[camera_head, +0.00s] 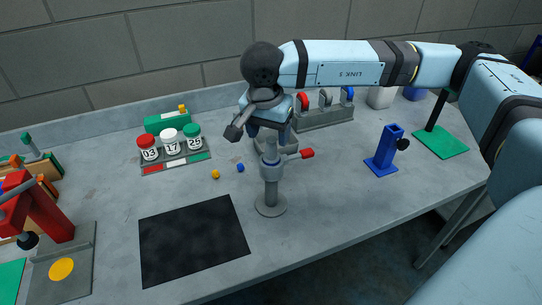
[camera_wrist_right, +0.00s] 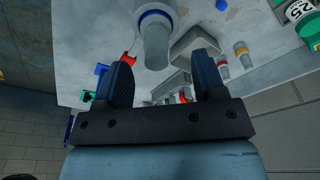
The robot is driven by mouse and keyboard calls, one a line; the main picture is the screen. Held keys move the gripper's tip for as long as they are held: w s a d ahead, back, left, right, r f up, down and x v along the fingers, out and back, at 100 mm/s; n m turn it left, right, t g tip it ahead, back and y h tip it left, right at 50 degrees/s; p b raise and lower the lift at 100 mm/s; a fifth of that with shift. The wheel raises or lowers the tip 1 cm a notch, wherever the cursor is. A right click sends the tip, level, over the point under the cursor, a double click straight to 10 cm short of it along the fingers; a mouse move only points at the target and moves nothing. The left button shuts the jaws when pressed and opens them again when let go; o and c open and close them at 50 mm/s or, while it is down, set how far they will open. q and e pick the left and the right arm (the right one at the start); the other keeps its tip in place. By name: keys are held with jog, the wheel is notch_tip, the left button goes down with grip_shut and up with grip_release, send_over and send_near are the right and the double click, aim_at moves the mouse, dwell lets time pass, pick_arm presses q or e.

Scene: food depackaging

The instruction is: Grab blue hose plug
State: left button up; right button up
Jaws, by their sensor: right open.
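A rack (camera_head: 325,119) at the back of the table holds a red, a grey and a blue curved piece. The blue curved piece (camera_head: 347,94) is at its right end and looks like the blue hose plug. A small blue piece (camera_head: 240,168) also lies on the table; I cannot tell its type. My right gripper (camera_head: 268,130) is open above the grey post with a red-handled valve (camera_head: 270,190), left of the rack. In the right wrist view its jaws (camera_wrist_right: 163,78) are apart, with the post's upper pipe (camera_wrist_right: 158,40) showing beyond them. My left gripper is out of view.
Numbered jars (camera_head: 171,142) stand in a tray left of the post. A black mat (camera_head: 192,238) lies in front. A blue stand (camera_head: 384,152) and a green-based stand (camera_head: 440,138) are at right. A red device (camera_head: 55,215) is at far left.

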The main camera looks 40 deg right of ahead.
aim_at(272, 149)
jog(key=shift+d+f+p, duration=0.15)
jog(key=shift+f+p, duration=0.25)
jog(key=shift+f, duration=0.25)
jog(key=f, duration=0.2)
jog(key=f+p, duration=0.1)
jog(key=shift+d+f, duration=0.25)
jog(key=shift+d, duration=0.05)
jog(key=shift+f, duration=0.35)
jog(key=shift+c, duration=0.8)
jog(key=c, duration=1)
